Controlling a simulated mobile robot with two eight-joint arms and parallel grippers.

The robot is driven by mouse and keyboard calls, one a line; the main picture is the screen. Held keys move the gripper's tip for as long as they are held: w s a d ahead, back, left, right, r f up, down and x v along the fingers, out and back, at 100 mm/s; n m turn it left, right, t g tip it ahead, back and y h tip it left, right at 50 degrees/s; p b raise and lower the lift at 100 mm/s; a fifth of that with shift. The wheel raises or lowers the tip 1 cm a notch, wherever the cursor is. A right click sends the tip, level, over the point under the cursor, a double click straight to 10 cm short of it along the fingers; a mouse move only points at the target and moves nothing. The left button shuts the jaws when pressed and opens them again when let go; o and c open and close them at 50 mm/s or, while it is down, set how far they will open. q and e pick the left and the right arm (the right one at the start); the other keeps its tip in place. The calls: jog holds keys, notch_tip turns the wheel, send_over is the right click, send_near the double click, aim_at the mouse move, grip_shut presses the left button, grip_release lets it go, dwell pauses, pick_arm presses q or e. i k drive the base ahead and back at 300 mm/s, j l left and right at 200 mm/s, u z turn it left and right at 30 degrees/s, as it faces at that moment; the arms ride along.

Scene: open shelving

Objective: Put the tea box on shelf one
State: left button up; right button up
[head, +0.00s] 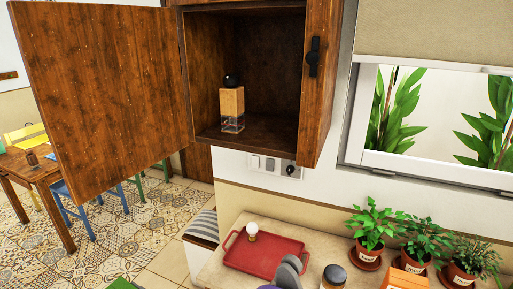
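An orange box (405,280) with a white-edged top stands at the bottom edge of the head view, partly cut off; its label cannot be read, so I cannot tell for certain that it is the tea box. An open wooden wall cabinet (213,75) is at the upper middle, its doors swung out to both sides. A tall wooden-bodied container (232,103) with a dark round top and a clear lower part stands on the cabinet floor. Neither of my grippers can be made out in this view. No shelf is marked as shelf one.
A red tray (264,257) with a small white-topped item (252,230) lies on the counter. A grey object (289,270) and a dark-lidded jar (334,277) stand beside it. Potted plants (372,226) line the right side below the window. The left cabinet door (100,90) juts far out.

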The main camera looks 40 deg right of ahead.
aim_at(271, 126)
jog(key=i+j+z, duration=0.15)
jog(key=z, duration=0.25)
jog(key=i+j+z, duration=0.15)
jog(key=z, duration=0.2)
jog(key=i+j+z, duration=0.15)
jog(key=z, duration=0.25)
jog(key=k+j, duration=0.05)
jog(key=j, duration=0.05)
